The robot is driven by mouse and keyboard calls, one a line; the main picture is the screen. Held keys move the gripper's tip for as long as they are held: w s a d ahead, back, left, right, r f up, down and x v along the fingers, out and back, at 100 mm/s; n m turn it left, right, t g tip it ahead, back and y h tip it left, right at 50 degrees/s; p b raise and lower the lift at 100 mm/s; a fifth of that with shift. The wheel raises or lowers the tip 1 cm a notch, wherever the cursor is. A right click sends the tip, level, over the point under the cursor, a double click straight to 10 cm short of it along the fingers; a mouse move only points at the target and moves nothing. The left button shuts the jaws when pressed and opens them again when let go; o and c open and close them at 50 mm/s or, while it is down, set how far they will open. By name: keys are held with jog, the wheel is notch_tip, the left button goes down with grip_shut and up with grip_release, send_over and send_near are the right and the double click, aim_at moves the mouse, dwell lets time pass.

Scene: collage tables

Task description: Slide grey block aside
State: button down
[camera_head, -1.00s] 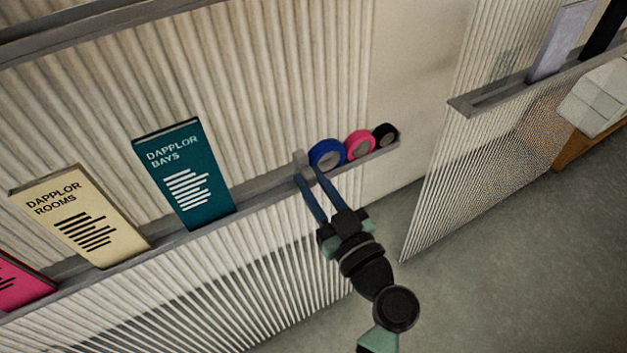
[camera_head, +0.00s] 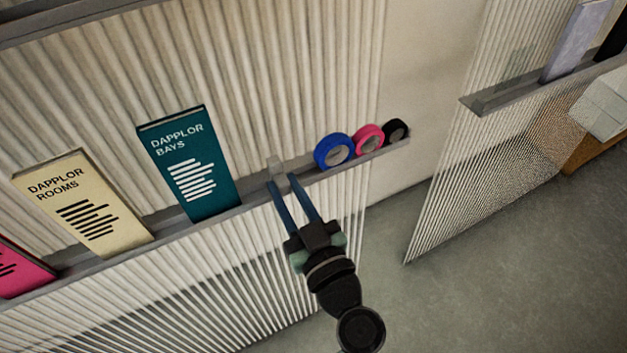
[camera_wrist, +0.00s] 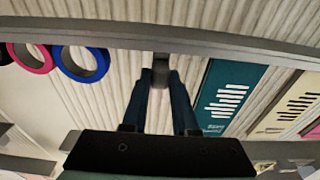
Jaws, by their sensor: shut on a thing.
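The small grey block (camera_head: 275,166) sits on the grey wall ledge (camera_head: 255,190), between the teal "DAPPLOR BAYS" box and the blue tape roll. My gripper (camera_head: 282,178) reaches up to it from the front, with its long blue fingers on either side of the block. In the wrist view the fingertips (camera_wrist: 161,76) are shut on the grey block (camera_wrist: 161,62). The fingers hide part of the block's lower side.
The teal box (camera_head: 190,165) stands left of the block, with a cream box (camera_head: 85,205) and a pink box (camera_head: 18,270) further left. Blue (camera_head: 333,150), pink (camera_head: 369,138) and black (camera_head: 395,130) tape rolls stand right. Bare ledge lies on both sides of the block.

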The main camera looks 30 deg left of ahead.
jog(key=shift+s+a+f, duration=0.1)
jog(key=shift+s+a, duration=0.85)
jog(key=shift+s, duration=0.3)
jog(key=c, duration=0.7)
grip_release()
jog(key=b+v, duration=0.3)
jog(key=v, duration=1)
